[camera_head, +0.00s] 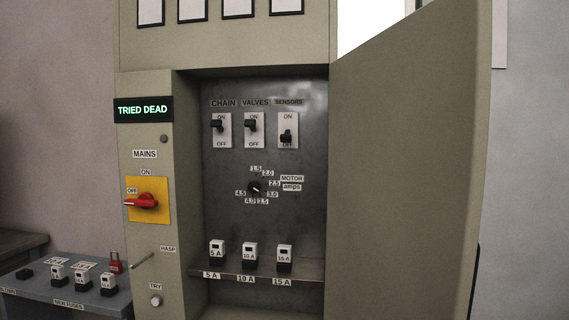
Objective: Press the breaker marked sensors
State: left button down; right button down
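The sensors breaker (287,136) is the rightmost of three breakers in the open cabinet recess, on a white plate under the label SENSORS. Its black lever is down, at OFF. The chain breaker (219,126) and the valves breaker (251,125) stand to its left with their levers up, nearer ON. Neither of my grippers shows in the head view.
The cabinet door (405,180) stands open on the right. A red mains handle (141,202) points to OFF, below a lit TRIED DEAD sign (143,110). A motor amps dial (255,188) and several fuses on a shelf (300,272) sit below. A side bench (75,290) holds more fuses and a red padlock (115,263).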

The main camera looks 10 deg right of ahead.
aim_at(287, 137)
jog(key=i+j+z, duration=0.1)
jog(key=i+j, duration=0.3)
jog(key=j, duration=0.2)
jog(key=i+j, duration=0.2)
jog(key=i, duration=0.2)
jog(key=i+j+z, duration=0.15)
jog(key=i, duration=0.2)
jog(key=i+j, duration=0.05)
